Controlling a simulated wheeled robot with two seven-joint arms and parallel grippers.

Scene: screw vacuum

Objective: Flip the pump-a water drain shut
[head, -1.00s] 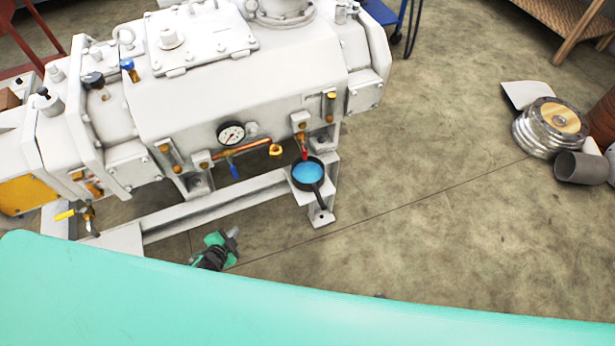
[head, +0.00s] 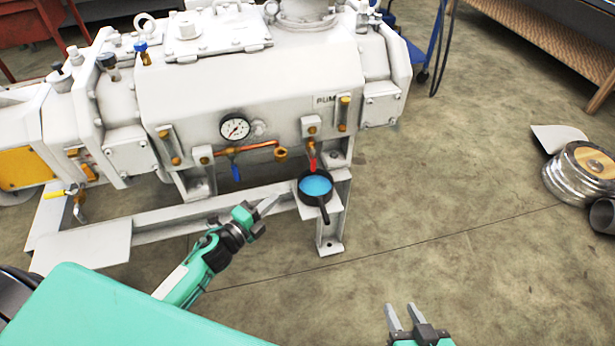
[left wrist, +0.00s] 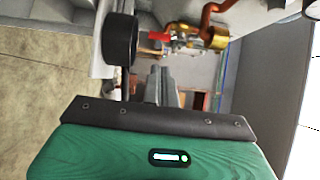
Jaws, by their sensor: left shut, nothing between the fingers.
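The white pump (head: 250,90) stands on a frame, with part of a "PUM" label visible. A small valve with a red handle (head: 312,162) hangs at its lower right, just above a black pan (head: 325,203) of blue water. In the left wrist view the red handle (left wrist: 158,37) is beside brass fittings, and the dark pan (left wrist: 120,38) is left of it. My left gripper (head: 272,202) is shut and empty, left of the pan and below the valve, apart from the handle. My right gripper (head: 402,308) is open and empty over the floor at the bottom.
The white frame rail (head: 190,217) runs below the pump. Metal parts (head: 580,172) lie at right. The floor between is clear.

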